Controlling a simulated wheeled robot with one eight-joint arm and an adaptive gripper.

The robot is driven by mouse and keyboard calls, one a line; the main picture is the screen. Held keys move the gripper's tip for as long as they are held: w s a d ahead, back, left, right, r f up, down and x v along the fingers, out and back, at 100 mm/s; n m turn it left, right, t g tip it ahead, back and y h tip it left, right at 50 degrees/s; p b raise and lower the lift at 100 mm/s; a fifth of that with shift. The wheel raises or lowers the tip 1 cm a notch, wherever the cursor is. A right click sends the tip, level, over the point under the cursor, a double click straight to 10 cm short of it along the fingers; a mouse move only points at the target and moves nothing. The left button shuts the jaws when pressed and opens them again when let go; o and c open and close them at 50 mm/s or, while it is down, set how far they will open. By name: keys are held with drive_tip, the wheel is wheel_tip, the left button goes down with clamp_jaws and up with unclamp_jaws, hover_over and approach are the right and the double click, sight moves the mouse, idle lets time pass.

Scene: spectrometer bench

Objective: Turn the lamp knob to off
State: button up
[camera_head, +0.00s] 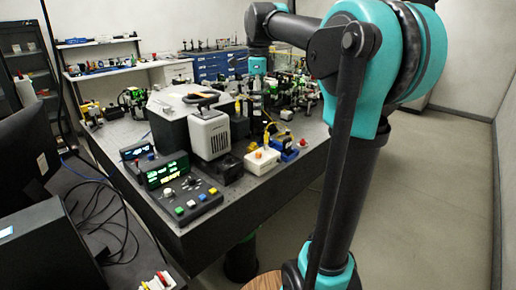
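A pale vented box with a dark carry handle (210,135), which looks like a lamp housing, stands near the front of the dark optical bench (222,224). A low dark control box (187,203) sits in front of it, with small knobs and coloured buttons on top. A white box (262,160) with an orange-red knob or button stands to the right. I cannot tell which of these is the lamp knob, or its setting. My gripper (256,92) hangs beyond these boxes, over the bench; its fingers are too small and dark to read.
Green-lit display units (165,172) and a large grey instrument (172,118) crowd the bench's left side. Optical mounts (290,95) fill the far part. A monitor (28,150) and cables are at the left. Open floor (430,200) lies to the right.

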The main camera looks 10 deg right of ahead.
sight(258, 153)
wheel_tip(258, 153, down, 17)
drive_tip(key=shift+f, duration=0.15)
idle(0.5)
drive_tip(key=shift+c, duration=0.6)
clamp_jaws()
